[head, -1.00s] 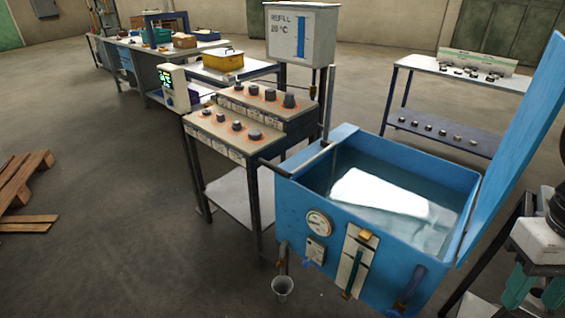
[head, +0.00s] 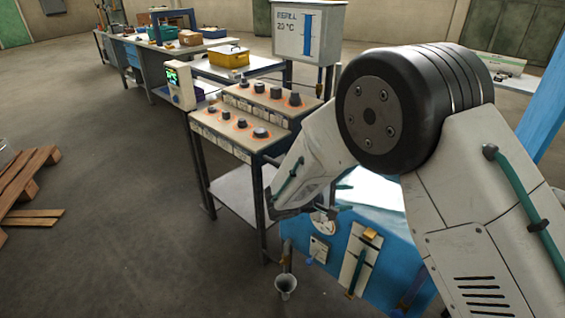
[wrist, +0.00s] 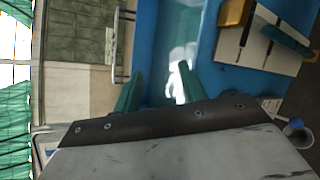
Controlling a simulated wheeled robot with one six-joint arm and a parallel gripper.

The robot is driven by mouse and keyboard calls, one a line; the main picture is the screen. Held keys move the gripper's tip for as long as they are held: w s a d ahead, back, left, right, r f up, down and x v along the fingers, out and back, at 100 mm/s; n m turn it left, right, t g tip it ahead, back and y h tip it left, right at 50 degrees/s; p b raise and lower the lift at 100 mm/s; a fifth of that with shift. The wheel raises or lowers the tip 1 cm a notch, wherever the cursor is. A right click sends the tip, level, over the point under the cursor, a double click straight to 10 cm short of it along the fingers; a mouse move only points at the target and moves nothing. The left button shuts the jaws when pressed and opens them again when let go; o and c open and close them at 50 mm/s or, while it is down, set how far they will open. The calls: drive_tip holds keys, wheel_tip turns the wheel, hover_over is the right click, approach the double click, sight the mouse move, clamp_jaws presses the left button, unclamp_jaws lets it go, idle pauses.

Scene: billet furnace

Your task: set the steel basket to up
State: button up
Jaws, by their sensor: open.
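I cannot make out a steel basket in either view. The blue tank (head: 395,255) stands at lower right, largely hidden by my arm; its inside shows in the wrist view (wrist: 190,30). On its front is a pale upright plate (head: 350,268) with a brass block (head: 370,234) at its top and a teal handle (head: 357,271), lower end down. The plate (wrist: 258,38), block (wrist: 235,12) and handle (wrist: 285,38) show at upper right in the wrist view. My gripper (head: 343,198) is open and empty near the tank's front rim; its teal fingers (wrist: 158,85) point towards the tank.
A control desk with knobs (head: 245,125) stands left of the tank. A refill box (head: 309,35) stands behind it. The raised blue lid (head: 548,115) is at right. A small cup (head: 286,284) is below the tank's front. Floor at left is clear up to a pallet (head: 25,180).

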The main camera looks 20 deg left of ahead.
drive_tip(key=w+a+f+n+t+y, duration=0.1)
drive_tip(key=a+f+n+t+y, duration=0.2)
drive_tip(key=a, duration=0.4)
drive_tip(key=w+a+f+n+t+y, duration=0.1)
drive_tip(key=a+f+t+y, duration=0.15)
drive_tip(key=a+f, duration=0.4)
drive_tip(key=t+y, duration=0.4)
drive_tip(key=y, duration=0.1)
approach(277, 167)
drive_tip(key=w, duration=0.5)
drive_tip(key=shift+w+a+r+t, duration=0.15)
drive_tip(key=shift+w+r+t, duration=0.05)
drive_tip(key=shift+w+t, duration=0.05)
drive_tip(key=w+r, duration=0.1)
drive_tip(key=w, duration=0.6)
drive_tip(key=shift+w, duration=0.3)
drive_tip(key=shift+r, duration=0.15)
drive_tip(key=shift+c, duration=0.2)
clamp_jaws()
